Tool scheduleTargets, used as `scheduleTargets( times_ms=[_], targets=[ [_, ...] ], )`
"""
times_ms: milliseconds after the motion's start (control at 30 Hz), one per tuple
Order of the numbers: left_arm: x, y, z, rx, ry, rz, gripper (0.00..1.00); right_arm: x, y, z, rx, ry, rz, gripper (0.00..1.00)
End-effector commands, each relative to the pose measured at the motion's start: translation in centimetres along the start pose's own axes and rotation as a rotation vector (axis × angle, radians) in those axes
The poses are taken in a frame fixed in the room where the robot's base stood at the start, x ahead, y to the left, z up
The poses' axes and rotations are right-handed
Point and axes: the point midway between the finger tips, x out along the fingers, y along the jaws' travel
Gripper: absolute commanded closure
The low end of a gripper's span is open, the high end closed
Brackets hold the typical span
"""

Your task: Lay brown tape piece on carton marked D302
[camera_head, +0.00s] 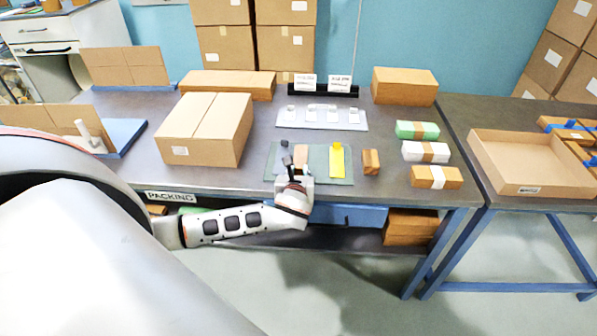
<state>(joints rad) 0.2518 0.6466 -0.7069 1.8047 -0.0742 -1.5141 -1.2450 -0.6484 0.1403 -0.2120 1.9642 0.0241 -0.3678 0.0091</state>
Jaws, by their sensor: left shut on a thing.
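The green mat (320,178) lies near the table's front edge. A tan-brown strip, apparently the brown tape piece (301,153), shows over the mat, with its lower part hidden by my left gripper. My left gripper (287,157) points down at the mat's left part and is shut on what looks like the brown tape piece; the grip itself is partly hidden. A large closed carton (205,130) with a white label stands left of the mat. A flat carton (225,84) and a smaller carton (405,84) stand at the back. No marking D302 is readable. My right gripper is out of view.
A yellow strip (337,162) lies on the mat, with a small brown block (371,161) to its right. Behind is a pale tray (322,120). Several wrapped bundles (425,152) line the table's right side. An open carton (525,165) stands on the right table.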

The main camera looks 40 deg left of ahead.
Motion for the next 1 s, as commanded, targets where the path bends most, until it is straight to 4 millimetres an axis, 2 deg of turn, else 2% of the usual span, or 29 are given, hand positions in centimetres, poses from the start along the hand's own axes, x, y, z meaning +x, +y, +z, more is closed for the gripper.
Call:
scheduleTargets(
  times_ms=[133,167,200,233,633,767,1000],
  targets=[
    [0.1,0.0,-0.3,0.001,0.000,0.001,0.92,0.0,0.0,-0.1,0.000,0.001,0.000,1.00],
    [0.1,0.0,-0.2,0.001,0.000,0.001,0.77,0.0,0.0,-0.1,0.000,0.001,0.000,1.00],
    [0.1,0.0,-0.2,0.000,0.000,0.000,0.66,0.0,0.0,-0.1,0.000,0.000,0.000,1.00],
    [0.1,0.0,-0.2,0.001,0.000,0.000,0.65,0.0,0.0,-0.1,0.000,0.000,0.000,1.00],
    [-0.1,0.0,0.1,0.000,0.000,-0.001,0.65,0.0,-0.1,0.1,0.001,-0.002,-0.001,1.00],
    [-1.8,-0.1,0.1,-0.001,0.001,-0.003,0.65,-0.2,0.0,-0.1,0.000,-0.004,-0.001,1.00],
    [-6.8,-0.1,0.1,-0.002,0.002,-0.004,0.65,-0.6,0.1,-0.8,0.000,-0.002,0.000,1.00]
  ],
)
